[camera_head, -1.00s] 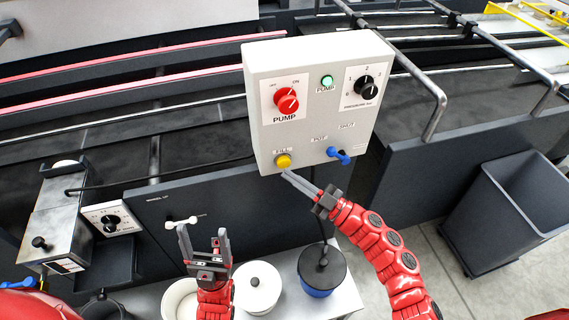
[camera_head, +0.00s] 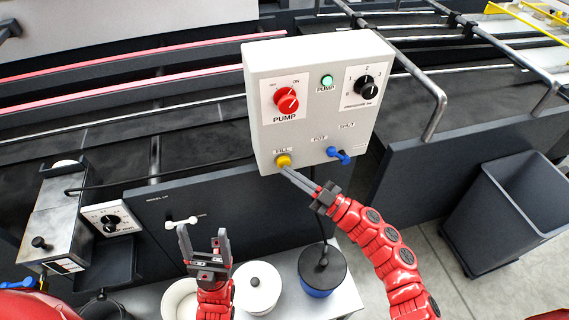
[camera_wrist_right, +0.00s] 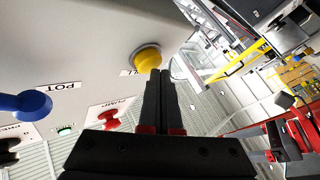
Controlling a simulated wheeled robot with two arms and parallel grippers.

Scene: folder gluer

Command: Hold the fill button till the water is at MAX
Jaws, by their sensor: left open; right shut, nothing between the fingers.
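The yellow fill button (camera_head: 283,160) sits at the lower left of the white control box (camera_head: 318,120), under the FILL label. My right gripper (camera_head: 285,169) is shut and empty, its fingertips at the lower edge of the button. In the right wrist view the shut fingers (camera_wrist_right: 160,75) point at the yellow button (camera_wrist_right: 147,58), the tips at or very near it; I cannot tell whether they press it. My left gripper (camera_head: 187,226) is open and empty, low in front of the dark panel. No water level or MAX mark is readable.
The box also carries a red pump knob (camera_head: 287,100), a black pressure knob (camera_head: 364,85), a green lamp (camera_head: 327,81) and a blue lever (camera_head: 338,155). A white-lidded pot (camera_head: 257,287) and a blue pot with a dark lid (camera_head: 322,270) stand below.

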